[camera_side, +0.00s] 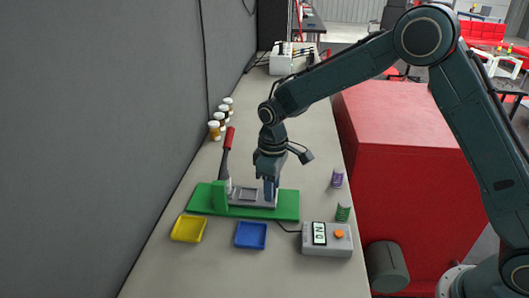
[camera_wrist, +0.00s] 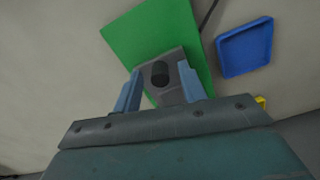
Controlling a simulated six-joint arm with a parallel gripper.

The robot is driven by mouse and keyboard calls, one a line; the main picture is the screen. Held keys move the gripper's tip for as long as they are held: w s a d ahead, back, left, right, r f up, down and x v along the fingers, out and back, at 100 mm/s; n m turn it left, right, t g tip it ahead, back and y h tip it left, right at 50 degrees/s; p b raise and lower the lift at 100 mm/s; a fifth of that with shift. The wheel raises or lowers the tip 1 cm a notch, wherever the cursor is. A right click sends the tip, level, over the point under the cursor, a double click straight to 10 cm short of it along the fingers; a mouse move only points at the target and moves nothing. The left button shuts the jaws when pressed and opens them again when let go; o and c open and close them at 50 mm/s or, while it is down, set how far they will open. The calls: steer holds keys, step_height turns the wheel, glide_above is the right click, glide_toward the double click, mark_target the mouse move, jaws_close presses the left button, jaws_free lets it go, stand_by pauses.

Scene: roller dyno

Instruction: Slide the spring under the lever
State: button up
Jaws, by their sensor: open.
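The lever (camera_side: 229,140) has a red handle and stands nearly upright at the left of a grey fixture (camera_side: 245,195) on a green base plate (camera_side: 290,206). The green plate also shows in the wrist view (camera_wrist: 135,38). My gripper (camera_side: 270,198) points down at the right end of the fixture. In the wrist view my gripper (camera_wrist: 160,70) is open, with its blue fingers on either side of a dark, short cylinder (camera_wrist: 160,74) on the grey part. I cannot tell if this cylinder is the spring. No coils show, and the fingers look apart from it.
A yellow tray (camera_side: 188,229) and a blue tray (camera_side: 250,236) lie in front of the plate. A grey box (camera_side: 313,250) with a display and orange button stands at the front right. Purple (camera_side: 337,178) and green (camera_side: 343,212) cans stand at right. Several bottles (camera_side: 214,130) line the wall.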

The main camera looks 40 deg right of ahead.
step_height(320, 180, up, 14)
steer(key=shift+f, duration=0.2)
stand_by(0.4)
steer(key=s+d+r+m+t, duration=0.1)
steer(key=s+d+r+m, duration=0.15)
steer(key=s+r, duration=0.35)
steer(key=s+d+r+m+t, duration=0.1)
steer(key=s+d+r+t, duration=0.2)
steer(key=s, duration=0.6)
steer(key=s+d+f+m, duration=0.1)
steer(key=s+d, duration=0.1)
steer(key=s, duration=0.6)
steer(key=s+d+f+m+t, duration=0.1)
steer(key=s+d+m, duration=0.1)
steer(key=s, duration=0.5)
steer(key=shift+s+d+f+t, duration=0.3)
steer(key=shift+s+d+f, duration=0.1)
steer(key=shift+d, duration=0.1)
